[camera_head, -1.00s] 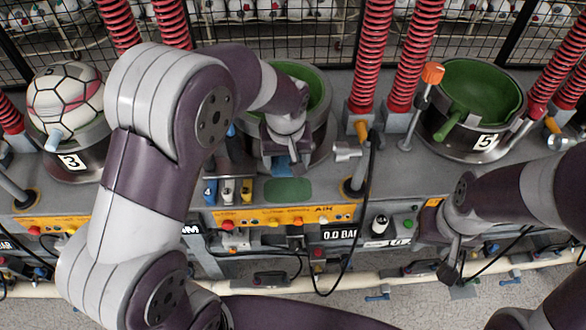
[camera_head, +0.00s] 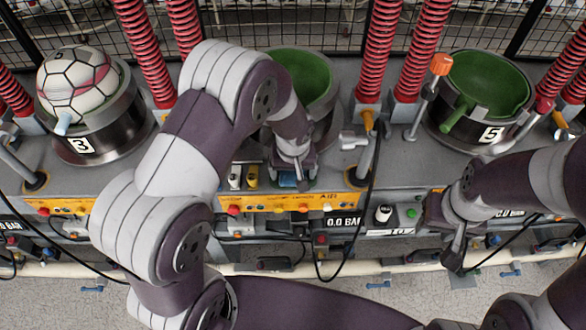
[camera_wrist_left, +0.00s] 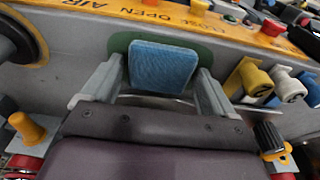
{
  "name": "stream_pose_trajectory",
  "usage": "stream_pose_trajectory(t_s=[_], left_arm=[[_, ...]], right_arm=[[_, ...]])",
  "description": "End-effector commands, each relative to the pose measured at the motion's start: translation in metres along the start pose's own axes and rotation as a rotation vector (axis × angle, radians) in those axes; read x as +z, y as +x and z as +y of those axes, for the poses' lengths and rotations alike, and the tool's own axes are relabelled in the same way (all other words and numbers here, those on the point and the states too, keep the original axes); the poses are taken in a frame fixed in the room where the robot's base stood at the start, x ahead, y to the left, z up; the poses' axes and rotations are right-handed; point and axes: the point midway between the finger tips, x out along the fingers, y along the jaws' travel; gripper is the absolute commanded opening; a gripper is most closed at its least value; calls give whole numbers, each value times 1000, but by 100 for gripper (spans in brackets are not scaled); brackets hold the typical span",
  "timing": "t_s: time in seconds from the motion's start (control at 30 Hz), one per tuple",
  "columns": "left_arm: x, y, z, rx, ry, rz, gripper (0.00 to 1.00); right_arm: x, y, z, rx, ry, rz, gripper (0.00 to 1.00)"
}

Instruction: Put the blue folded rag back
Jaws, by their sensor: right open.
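The blue folded rag (camera_wrist_left: 163,66) sits between the two fingertips of my left gripper (camera_wrist_left: 160,75) in the left wrist view. The fingers flank its sides closely and appear to grip it. It is over the green patch (camera_wrist_left: 119,42) on the machine's front ledge; whether it touches the patch is unclear. In the head view my left gripper (camera_head: 291,176) points down there, and a little of the rag (camera_head: 287,180) shows below it. My right gripper (camera_head: 443,235) is open and empty at the machine's front edge, right of centre.
Behind is a green-lined press cup (camera_head: 313,75). A ball (camera_head: 77,82) sits in cup 3 at left; cup 5 (camera_head: 490,82) is empty. An orange control panel (camera_head: 265,203) runs along the front.

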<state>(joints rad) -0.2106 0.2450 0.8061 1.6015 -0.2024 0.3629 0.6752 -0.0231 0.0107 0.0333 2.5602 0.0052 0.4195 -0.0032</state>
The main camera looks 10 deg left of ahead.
Motion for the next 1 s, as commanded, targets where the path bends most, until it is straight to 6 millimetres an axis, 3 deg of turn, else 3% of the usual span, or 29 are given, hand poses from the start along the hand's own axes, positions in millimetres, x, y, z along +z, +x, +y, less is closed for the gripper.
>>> stream_pose_trajectory(t_s=[0.27,0.4,0.8,0.93,1.0], left_arm=[[0,-1,0,0,0,0,99],[-2,-12,1,2,0,4,99],[-1,-108,1,2,0,4,99],[0,-122,-2,1,6,0,99],[9,-126,-15,5,36,-10,99]], right_arm=[[0,-1,0,0,0,0,43],[0,-2,0,0,0,1,43],[1,8,0,0,0,0,43],[1,9,0,0,0,0,43],[1,9,0,0,0,0,43]])
